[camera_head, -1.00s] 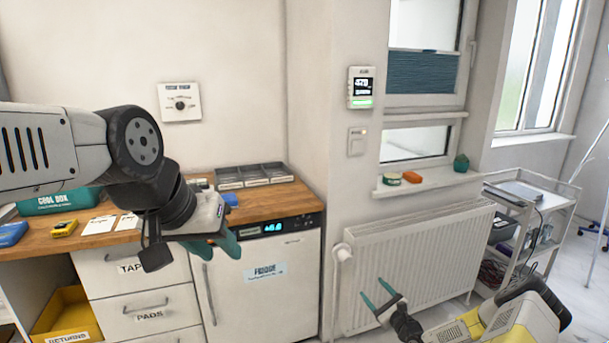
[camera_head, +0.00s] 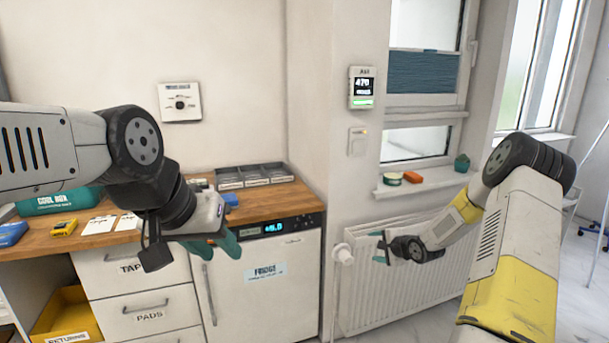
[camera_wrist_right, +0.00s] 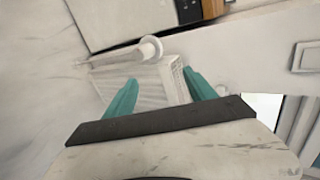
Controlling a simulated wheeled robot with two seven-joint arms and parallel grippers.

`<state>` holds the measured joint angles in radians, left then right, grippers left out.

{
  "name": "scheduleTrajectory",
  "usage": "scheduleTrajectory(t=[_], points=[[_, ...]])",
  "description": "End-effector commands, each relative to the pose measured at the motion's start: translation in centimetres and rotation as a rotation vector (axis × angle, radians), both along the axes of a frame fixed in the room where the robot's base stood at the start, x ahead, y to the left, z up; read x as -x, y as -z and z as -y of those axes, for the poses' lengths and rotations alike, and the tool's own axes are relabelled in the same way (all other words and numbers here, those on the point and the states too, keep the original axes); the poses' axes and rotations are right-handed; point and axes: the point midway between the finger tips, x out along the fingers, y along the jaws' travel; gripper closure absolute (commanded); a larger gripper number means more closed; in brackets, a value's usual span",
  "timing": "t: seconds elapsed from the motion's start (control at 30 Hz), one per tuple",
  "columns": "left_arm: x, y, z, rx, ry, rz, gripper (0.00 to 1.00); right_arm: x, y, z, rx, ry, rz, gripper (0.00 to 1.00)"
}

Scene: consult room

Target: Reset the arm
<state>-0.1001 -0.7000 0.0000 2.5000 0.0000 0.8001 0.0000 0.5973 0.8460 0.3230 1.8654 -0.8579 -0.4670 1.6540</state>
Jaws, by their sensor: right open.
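My right arm (camera_head: 520,235) is raised at the right of the head view, its forearm bent to the left. My right gripper (camera_head: 378,247) is in front of the radiator, below the window sill. In the right wrist view, its two teal fingers (camera_wrist_right: 160,97) stand apart with nothing between them. My left gripper (camera_head: 222,245) hangs in front of the counter edge and fridge at the left. Its teal fingers are partly hidden by the wrist, so I cannot tell whether they are open.
The white radiator (camera_head: 365,300) is behind my right gripper; it also shows in the wrist view (camera_wrist_right: 150,85). A sill (camera_head: 430,181) holds small items above it. The wooden counter (camera_head: 265,206) and fridge (camera_head: 285,275) are at the left. Floor shows at the lower right.

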Motion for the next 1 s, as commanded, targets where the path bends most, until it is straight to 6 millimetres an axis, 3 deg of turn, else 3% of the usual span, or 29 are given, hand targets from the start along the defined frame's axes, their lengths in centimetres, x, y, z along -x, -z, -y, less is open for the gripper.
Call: scheduleTrajectory(t=[0.03,0.27,0.47,0.6,0.8,1.0], points=[[0.0,0.0,0.0,0.0,0.0,0.0,0.64,0.3,-2.7,-0.2,0.095,-0.03,0.0,0.36],[0.0,0.0,0.0,0.0,0.0,0.0,0.64,4.7,-12.3,-0.8,0.488,-0.16,-0.041,0.36],[0.0,0.0,0.0,0.0,0.0,0.0,0.64,11.2,-19.8,-2.0,0.743,-0.28,-0.086,0.36],[0.0,0.0,0.0,0.0,0.0,0.0,0.64,17.1,-24.1,-3.2,0.871,-0.379,-0.111,0.36],[0.0,0.0,0.0,0.0,0.0,0.0,0.64,26.6,-27.9,-5.6,0.982,-0.558,-0.12,0.36],[0.0,0.0,0.0,0.0,0.0,0.0,0.64,35.7,-29.1,-8.2,1.022,-0.765,-0.074,0.36]])
